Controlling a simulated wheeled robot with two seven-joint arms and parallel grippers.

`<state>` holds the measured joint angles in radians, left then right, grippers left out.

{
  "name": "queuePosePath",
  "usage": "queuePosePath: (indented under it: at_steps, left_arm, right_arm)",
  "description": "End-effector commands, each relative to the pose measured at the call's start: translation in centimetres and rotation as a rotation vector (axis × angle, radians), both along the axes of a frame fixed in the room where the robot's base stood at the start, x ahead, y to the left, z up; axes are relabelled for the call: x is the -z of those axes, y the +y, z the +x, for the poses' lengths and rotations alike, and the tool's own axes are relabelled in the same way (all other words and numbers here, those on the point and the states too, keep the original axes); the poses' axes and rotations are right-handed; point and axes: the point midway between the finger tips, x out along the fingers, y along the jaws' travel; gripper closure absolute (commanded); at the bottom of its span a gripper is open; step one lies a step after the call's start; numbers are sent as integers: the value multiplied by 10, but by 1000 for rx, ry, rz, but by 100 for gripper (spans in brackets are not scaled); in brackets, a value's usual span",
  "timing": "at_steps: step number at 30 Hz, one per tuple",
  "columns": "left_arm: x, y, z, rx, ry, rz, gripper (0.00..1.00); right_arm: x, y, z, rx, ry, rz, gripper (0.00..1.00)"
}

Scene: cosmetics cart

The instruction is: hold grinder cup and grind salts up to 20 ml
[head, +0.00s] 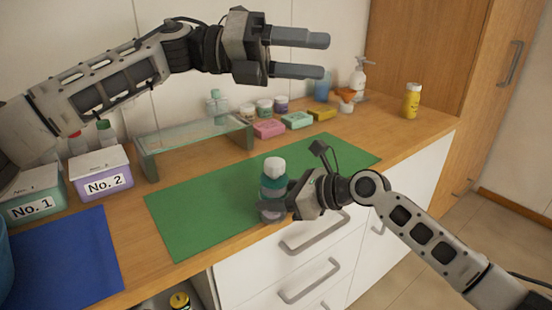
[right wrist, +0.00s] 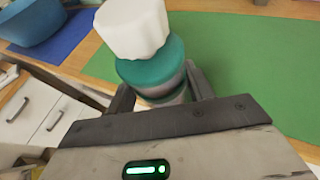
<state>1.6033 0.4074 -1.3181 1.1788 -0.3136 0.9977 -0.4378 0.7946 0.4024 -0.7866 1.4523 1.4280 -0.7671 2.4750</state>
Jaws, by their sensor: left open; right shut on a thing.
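The grinder cup (head: 273,188), teal with a white knob-like top, stands upright at the front edge of the green mat (head: 205,205). My right gripper (head: 282,206) is shut on its lower body. In the right wrist view the cup's teal lid (right wrist: 150,70) and white top rise between the two fingers; the lower body is mostly hidden, and I cannot tell whether its base touches the mat. No salt level is visible. My left gripper (head: 322,56) is open and empty, high above the counter, with its fingers pointing right.
Labelled boxes No. 1 (head: 33,208) and No. 2 (head: 104,185) stand at left, near a blue mat (head: 62,262). A glass-topped stand (head: 195,137) sits behind the green mat. Small jars, soaps and a yellow bottle (head: 411,101) line the back right. Most of the green mat is clear.

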Motion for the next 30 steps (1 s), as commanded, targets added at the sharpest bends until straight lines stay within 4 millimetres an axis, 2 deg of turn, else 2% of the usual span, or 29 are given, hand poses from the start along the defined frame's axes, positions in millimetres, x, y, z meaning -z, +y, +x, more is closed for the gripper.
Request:
queuePosePath:
  at_steps: [1, 5, 8, 12, 15, 18, 21, 24, 26, 30]
  left_arm:
    - [1, 0, -6, -33, 139, 34, 43]
    - [15, 5, -12, -168, 598, 86, 43]
    - [37, 21, -10, -309, 986, 91, 43]
    - [77, 57, -4, -530, 1529, 20, 43]
    - [106, 86, -3, -670, 1858, -75, 43]
    - [130, 110, -4, -775, 2102, -177, 43]
    - [146, 126, -7, -839, 2254, -254, 43]
    - [155, 131, -7, -870, 2325, -294, 43]
    - [159, 129, -5, -876, 2341, -301, 43]
    - [168, 112, 4, -875, 2346, -298, 43]
  right_arm:
    - [11, -2, -1, 1, 18, -16, 74]
    - [11, -2, -1, 1, 18, -16, 74]
    - [11, -2, -1, 1, 18, -16, 74]
    - [11, -2, -1, 1, 18, -16, 74]
    - [11, -2, -1, 1, 18, -16, 74]
    - [11, -2, -2, 1, 18, -15, 74]
    - [11, -2, -2, 1, 18, -15, 74]
    - [11, -2, -1, 1, 18, -15, 74]
    - [11, -2, -2, 1, 18, -15, 74]
    - [11, -2, -2, 1, 18, -15, 74]
